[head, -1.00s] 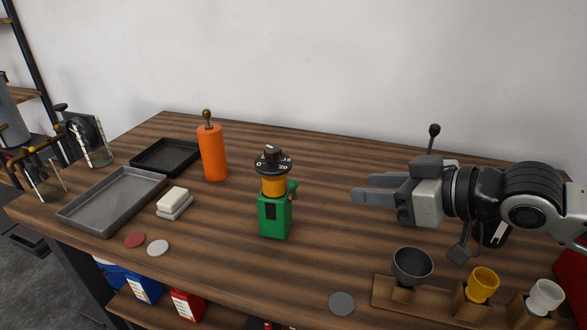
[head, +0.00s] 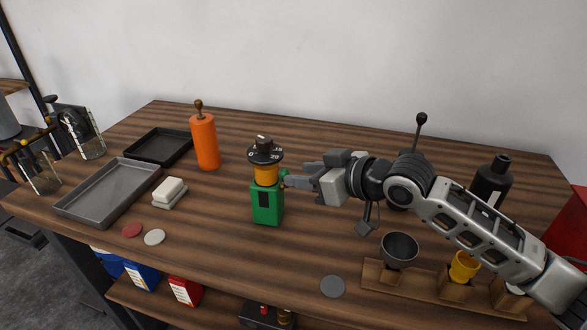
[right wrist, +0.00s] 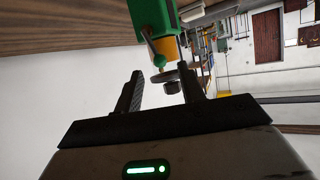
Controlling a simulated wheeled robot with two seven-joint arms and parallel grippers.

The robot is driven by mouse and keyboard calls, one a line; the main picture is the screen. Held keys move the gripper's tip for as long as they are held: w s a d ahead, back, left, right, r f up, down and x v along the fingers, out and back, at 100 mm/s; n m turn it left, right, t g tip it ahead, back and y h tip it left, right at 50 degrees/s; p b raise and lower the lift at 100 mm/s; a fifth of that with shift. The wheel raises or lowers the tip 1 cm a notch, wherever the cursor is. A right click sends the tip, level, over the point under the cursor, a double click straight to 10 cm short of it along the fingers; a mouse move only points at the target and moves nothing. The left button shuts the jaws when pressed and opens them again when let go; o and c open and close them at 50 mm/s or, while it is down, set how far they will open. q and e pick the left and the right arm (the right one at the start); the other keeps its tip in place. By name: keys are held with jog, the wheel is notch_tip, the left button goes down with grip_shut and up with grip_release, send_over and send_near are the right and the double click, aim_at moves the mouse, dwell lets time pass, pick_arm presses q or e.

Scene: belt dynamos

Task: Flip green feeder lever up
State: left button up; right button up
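The green feeder (head: 267,204) stands upright on the table, with an orange-yellow band and a black numbered dial (head: 265,151) on top. Its small lever (head: 284,175) is on the right side and is partly covered by my fingertips in the head view. My right gripper (head: 287,179) reaches in from the right, right beside the lever. In the right wrist view the fingers (right wrist: 161,85) are apart with nothing clamped between them. The feeder (right wrist: 152,14) appears upside down there, with the lever (right wrist: 150,45) and dial just beyond the fingertips. I cannot tell whether a finger touches the lever. My left gripper is out of view.
An orange cylinder (head: 204,143), a grey tray (head: 75,205) and a black tray (head: 137,148) stand to the left. A dark bowl (head: 399,248) and yellow cup (head: 464,266) sit on a wooden rack at front right. A black bottle (head: 492,180) stands behind my right arm.

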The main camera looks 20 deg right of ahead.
aim_at(288, 173)
jog(key=shift+x, duration=1.7)
grip_shut()
jog(key=shift+w+d+r+m+g, duration=0.15)
jog(key=shift+w+d+m+g, duration=0.1)
jog(key=shift+w+m+g, duration=0.2)
grip_release()
